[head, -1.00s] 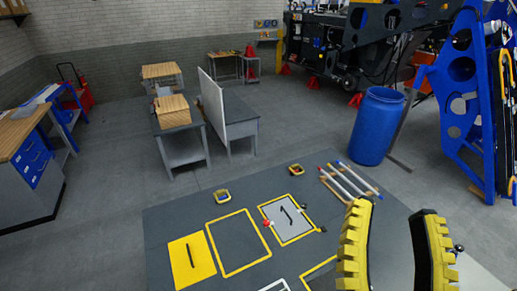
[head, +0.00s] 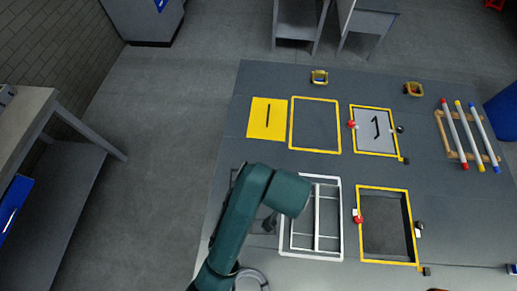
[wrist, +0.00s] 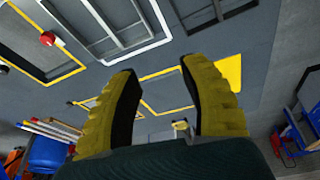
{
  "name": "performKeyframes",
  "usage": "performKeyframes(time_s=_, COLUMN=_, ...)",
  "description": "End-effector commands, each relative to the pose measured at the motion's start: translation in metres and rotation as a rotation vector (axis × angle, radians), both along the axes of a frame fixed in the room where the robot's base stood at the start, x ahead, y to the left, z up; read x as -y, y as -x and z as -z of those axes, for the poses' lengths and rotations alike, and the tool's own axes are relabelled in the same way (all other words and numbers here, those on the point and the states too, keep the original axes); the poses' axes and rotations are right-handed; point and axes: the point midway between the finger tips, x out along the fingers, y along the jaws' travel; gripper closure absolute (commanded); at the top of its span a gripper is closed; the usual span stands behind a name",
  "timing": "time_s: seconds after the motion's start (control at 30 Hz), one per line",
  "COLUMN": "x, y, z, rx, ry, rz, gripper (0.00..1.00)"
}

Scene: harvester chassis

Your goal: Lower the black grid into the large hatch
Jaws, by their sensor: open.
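The black grid (head: 232,178) lies on the table left of the white grid, mostly hidden behind my teal arm in the head view. Part of what looks like its dark frame shows at the top of the wrist view (wrist: 218,14). The large hatch (head: 385,223) is a dark, open rectangular recess with a yellow rim, right of the white grid. My gripper (wrist: 157,68) shows in the wrist view with its two yellow-and-black fingers apart and nothing between them. The wrist view looks obliquely across the table.
A white grid (head: 316,240) lies between the black grid and the large hatch. Behind are a yellow plate (head: 262,118), an empty yellow outline (head: 315,125) and a grey cover with a handle (head: 374,132). Coloured tubes (head: 468,135) rest on a wooden rack at right.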

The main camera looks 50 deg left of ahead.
Motion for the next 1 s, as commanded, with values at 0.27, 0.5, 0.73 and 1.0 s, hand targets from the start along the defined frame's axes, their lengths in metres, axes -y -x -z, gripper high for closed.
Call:
performKeyframes(time_s=0.27, x=-0.069, y=0.075, z=0.106, rx=-0.146, ry=0.087, rz=-0.25, gripper=0.56)
performKeyframes(time_s=0.5, x=-0.076, y=0.075, z=0.127, rx=-0.146, ry=0.088, rz=-0.263, gripper=0.56)
performKeyframes(time_s=0.73, x=-0.082, y=0.07, z=0.177, rx=-0.146, ry=0.088, rz=-0.263, gripper=0.56)
performKeyframes(time_s=1.0, x=-0.089, y=0.064, z=0.234, rx=-0.144, ry=0.086, rz=-0.262, gripper=0.56)
